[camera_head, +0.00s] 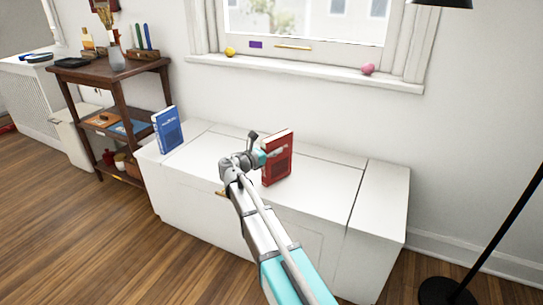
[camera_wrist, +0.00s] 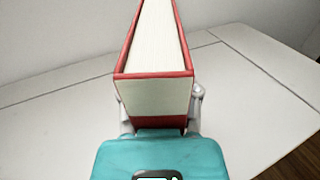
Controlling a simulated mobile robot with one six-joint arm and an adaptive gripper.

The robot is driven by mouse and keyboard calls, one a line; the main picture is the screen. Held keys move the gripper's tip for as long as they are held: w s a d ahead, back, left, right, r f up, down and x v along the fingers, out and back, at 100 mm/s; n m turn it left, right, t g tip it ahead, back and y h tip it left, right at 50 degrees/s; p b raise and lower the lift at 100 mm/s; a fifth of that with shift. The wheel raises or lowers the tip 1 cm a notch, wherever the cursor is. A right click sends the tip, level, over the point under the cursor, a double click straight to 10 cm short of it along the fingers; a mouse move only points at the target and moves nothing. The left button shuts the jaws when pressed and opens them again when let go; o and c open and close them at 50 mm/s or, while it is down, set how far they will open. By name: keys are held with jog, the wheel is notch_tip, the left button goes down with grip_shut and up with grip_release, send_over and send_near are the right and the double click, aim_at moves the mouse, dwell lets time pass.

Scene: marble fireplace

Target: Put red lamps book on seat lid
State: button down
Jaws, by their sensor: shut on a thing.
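The red book (camera_head: 279,160) is upright over the middle of the white seat lid (camera_head: 315,184). My gripper (camera_head: 266,156) is shut on the red book from its left side in the head view. In the wrist view the red book (camera_wrist: 155,75) stands between my gripper's fingers (camera_wrist: 160,108), with its cream page edges facing the camera. The seat lid (camera_wrist: 60,135) spreads beneath it. The book's lower edge appears at or just above the lid; I cannot tell whether it touches.
A blue book (camera_head: 168,130) stands upright at the bench's left end. A dark wooden shelf table (camera_head: 105,72) is to the left. A black floor lamp (camera_head: 447,291) is at the right. The lid's right part is clear.

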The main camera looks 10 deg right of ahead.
jog(key=shift+f, duration=0.35)
jog(key=shift+c, duration=1.6)
grip_release()
jog(key=shift+r, duration=0.25)
jog(key=v, duration=1.2)
jog(key=shift+f, duration=0.1)
